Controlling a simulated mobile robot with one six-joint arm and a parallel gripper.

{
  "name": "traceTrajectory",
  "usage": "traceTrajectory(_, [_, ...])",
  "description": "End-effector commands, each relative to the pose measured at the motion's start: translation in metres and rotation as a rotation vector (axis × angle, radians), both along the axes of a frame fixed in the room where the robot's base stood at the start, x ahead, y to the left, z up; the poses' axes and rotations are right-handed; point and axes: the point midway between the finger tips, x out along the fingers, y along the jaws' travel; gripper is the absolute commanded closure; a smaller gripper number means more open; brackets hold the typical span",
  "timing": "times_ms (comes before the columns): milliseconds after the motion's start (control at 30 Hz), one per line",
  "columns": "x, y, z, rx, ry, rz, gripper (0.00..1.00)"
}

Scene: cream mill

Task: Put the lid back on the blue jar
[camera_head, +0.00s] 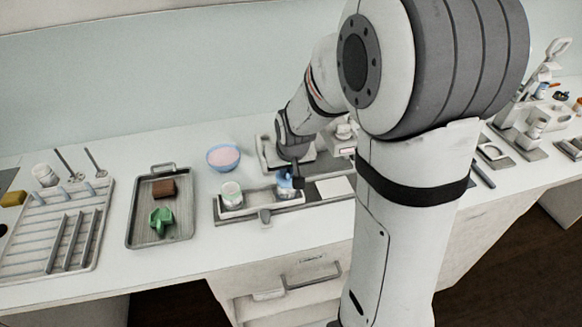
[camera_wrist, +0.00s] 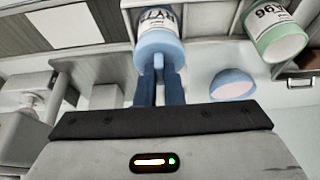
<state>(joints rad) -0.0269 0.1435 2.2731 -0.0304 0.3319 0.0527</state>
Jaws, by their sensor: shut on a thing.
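The blue jar (camera_wrist: 158,18) shows in the wrist view with a white label and a light blue lid (camera_wrist: 158,44) at its end. The lid lies against or very close to the jar's mouth; I cannot tell if it is fully seated. My gripper (camera_wrist: 158,75) is shut on the lid's small knob, its dark fingers either side of it. In the head view the blue jar (camera_head: 285,190) stands at the right of a low white holder, with my gripper (camera_head: 292,178) just above it and hiding part of its top.
A green-rimmed jar (camera_head: 231,194) stands at the holder's left end. A bowl of pink powder (camera_head: 223,157) is behind it. A grey tray (camera_head: 137,226) with a brown block and a green piece lies left, beyond it a slotted rack (camera_head: 88,262). Drawers are below the counter front.

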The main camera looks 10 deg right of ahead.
Motion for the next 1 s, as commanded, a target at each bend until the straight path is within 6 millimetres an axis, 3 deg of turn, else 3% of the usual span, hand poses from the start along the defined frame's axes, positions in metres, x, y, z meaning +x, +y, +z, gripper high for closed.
traceTrajectory(900, [-0.0001,-0.0004,-0.0030,0.000,0.000,-0.001,1.00])
traceTrajectory(933, [-0.0001,-0.0004,-0.0030,0.000,0.000,-0.001,0.91])
traceTrajectory(1000, [-0.0001,-0.0004,-0.0030,0.000,0.000,-0.001,0.86])
